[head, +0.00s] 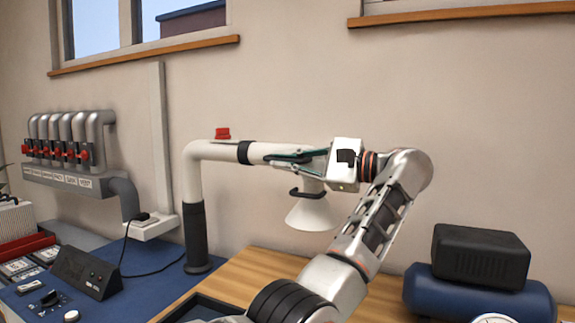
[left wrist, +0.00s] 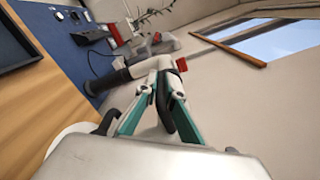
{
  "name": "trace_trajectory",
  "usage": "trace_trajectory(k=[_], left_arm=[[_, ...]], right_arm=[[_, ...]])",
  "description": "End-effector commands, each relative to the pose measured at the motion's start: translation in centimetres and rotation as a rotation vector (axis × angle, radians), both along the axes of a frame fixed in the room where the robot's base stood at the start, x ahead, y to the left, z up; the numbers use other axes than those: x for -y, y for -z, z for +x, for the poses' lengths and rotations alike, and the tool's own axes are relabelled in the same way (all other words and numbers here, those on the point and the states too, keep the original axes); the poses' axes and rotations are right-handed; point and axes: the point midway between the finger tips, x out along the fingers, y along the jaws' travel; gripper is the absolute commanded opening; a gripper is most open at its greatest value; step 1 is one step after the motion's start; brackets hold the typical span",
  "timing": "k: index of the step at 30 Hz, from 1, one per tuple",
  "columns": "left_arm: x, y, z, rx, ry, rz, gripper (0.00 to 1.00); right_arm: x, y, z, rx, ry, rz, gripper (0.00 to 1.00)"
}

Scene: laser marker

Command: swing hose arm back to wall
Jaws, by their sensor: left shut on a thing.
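The hose arm (head: 215,150) is a white pipe rising from a black-sleeved post (head: 195,235) and bending to run right along the wall. A black band circles the pipe, and a red valve handle (head: 222,133) sits on top. A white cone hood (head: 312,212) with a black handle (head: 307,193) hangs from its right end. My left gripper (head: 285,157) is shut on the hose arm near that end, above the hood. In the left wrist view its teal fingers (left wrist: 160,95) lie at the pipe's end; the exact contact is partly hidden. My right gripper is not in view.
A grey manifold (head: 70,180) with several red valves hangs on the left wall. A black control box (head: 85,272) stands on the blue mat. A blue tank with a black box (head: 480,257) sits at right. The wooden bench (head: 235,277) below the hood is partly bare.

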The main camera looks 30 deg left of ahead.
Motion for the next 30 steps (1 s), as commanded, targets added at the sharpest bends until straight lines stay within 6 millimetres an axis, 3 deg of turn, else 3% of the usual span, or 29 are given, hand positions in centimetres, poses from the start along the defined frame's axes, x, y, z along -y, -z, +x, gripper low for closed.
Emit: trace_trajectory(k=[11, 14, 25, 30], left_arm=[[-0.1, 0.1, 0.0, -0.001, -0.003, -0.001, 0.0], [-0.1, 0.1, 0.0, -0.001, -0.003, -0.001, 0.25], [0.0, -0.1, 0.0, 0.0, -0.003, -0.001, 0.25], [0.0, -1.9, 0.0, 0.002, -0.004, 0.0, 0.25]], right_arm=[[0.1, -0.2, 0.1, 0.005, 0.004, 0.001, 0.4], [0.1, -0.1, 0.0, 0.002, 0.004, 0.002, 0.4], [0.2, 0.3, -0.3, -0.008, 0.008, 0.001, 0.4], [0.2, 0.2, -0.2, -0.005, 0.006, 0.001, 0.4]])
